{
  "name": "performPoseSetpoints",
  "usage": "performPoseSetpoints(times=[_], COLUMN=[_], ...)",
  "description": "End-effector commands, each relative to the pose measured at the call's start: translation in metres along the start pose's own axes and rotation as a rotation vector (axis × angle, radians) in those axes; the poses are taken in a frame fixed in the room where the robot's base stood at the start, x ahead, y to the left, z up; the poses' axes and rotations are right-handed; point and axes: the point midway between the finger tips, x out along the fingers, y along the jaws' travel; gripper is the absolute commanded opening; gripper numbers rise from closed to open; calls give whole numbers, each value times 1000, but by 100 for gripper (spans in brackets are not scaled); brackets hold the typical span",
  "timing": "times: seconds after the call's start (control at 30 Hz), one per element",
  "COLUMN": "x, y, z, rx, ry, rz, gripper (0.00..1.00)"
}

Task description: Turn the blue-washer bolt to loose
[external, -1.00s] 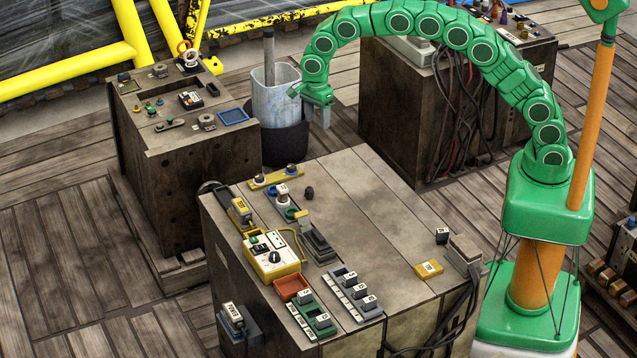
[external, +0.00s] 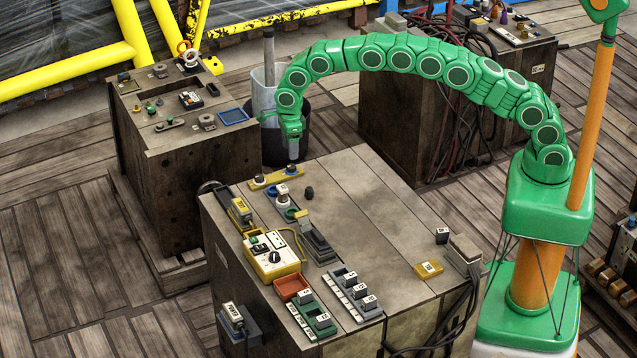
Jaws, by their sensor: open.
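A yellow strip (external: 276,179) lies at the far left edge of the near bench top. My gripper (external: 292,155) points down just above the right bolt. Its jaws are open and narrow in this view, and I cannot tell whether they are around the bolt or above it.
A yellow meter box (external: 270,257), a black knob (external: 309,193) and several small trays stand on the near bench. Its right middle top is clear. A grey bin (external: 264,100) stands behind my gripper, and another wooden bench (external: 175,190) is at left.

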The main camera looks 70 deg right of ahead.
Motion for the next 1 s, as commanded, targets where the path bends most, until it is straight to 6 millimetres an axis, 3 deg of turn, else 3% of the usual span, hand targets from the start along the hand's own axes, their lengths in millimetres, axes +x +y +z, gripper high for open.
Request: performPoseSetpoints(times=[0.4, 0.77, 0.87, 1.0], x=[57, 66, 66, 66], y=[0, 0, 0, 0], z=[-2, -1, -1, -1], rx=[0, -1, -1, -1], ry=[5, 2, 2, 2], rz=[3, 2, 2, 2], gripper=[55, 55, 44, 23])
